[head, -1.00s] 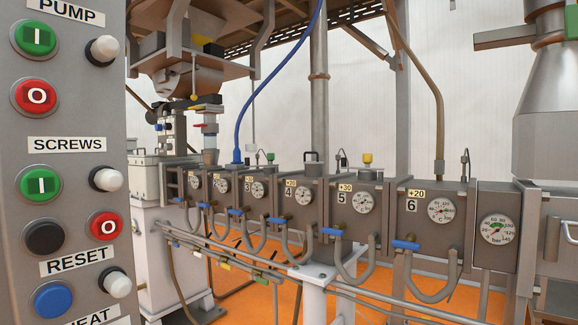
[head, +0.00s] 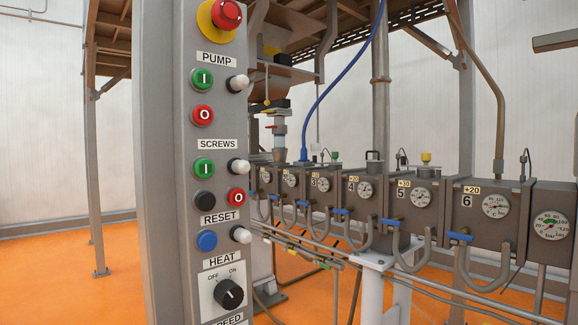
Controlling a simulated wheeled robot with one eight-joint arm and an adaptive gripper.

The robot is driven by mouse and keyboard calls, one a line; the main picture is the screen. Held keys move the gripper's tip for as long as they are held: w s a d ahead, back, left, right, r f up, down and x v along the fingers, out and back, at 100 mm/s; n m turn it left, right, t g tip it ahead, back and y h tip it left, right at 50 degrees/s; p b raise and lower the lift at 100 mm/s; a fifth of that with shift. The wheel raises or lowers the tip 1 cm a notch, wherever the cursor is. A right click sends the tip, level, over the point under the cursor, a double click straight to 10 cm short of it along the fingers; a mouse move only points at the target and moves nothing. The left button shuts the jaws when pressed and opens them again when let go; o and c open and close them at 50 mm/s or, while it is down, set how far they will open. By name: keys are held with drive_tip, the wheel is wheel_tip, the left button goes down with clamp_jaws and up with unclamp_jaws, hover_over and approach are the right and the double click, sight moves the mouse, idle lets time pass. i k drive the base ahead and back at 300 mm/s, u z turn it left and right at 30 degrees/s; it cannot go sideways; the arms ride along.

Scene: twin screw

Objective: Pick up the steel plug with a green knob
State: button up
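A small green knob (head: 335,155) shows on top of the row of grey barrel blocks, near block 3. It is far off and small, and its steel part is hard to make out. A similar plug with a yellow knob (head: 426,158) stands upright on block 5. My gripper is not in view.
A tall grey control panel (head: 165,200) with buttons, white lamps and a HEAT switch stands close on the left. The barrel row (head: 480,205) carries gauges, blue-handled valves and hoses. A blue hose (head: 340,80) rises from it. Orange floor (head: 105,295) is open at far left.

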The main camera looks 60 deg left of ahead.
sight(335, 154)
drive_tip(key=u, duration=2.25)
drive_tip(key=i, duration=1)
